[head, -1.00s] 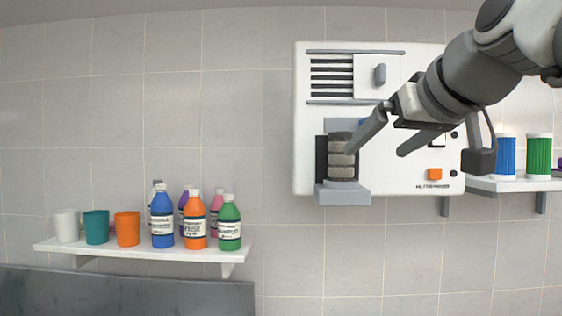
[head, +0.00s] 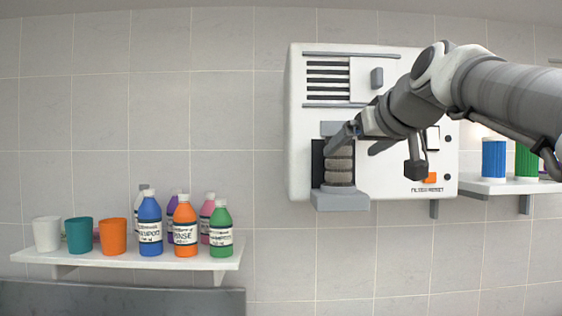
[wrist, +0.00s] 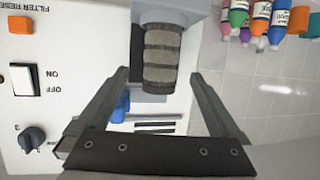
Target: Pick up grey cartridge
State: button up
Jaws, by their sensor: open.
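The grey cartridge (head: 339,165) is a banded grey-brown cylinder. It stands upright in a recess of the white wall unit (head: 298,120), on a grey ledge (head: 340,201). In the wrist view the cartridge (wrist: 162,58) shows between my open fingers, touching neither as far as I can see. My gripper (head: 362,143) is at the right of the cartridge in the head view, near its upper part. The fingers in the wrist view (wrist: 160,85) are wide apart and empty.
A left shelf (head: 215,262) holds cups and several bottles, including an orange bottle (head: 185,228). A right shelf (head: 490,187) holds a blue cylinder (head: 494,158) and a green cylinder (head: 525,163). The unit has an orange button (wrist: 18,25) and a switch (wrist: 25,79).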

aim_at(344, 153)
jog(key=p+x, duration=0.1)
jog(key=x, duration=0.6)
jog(key=shift+w+a+r, duration=0.15)
jog(key=shift+w, duration=0.05)
jog(key=shift+c, duration=0.2)
jog(key=c, duration=1.4)
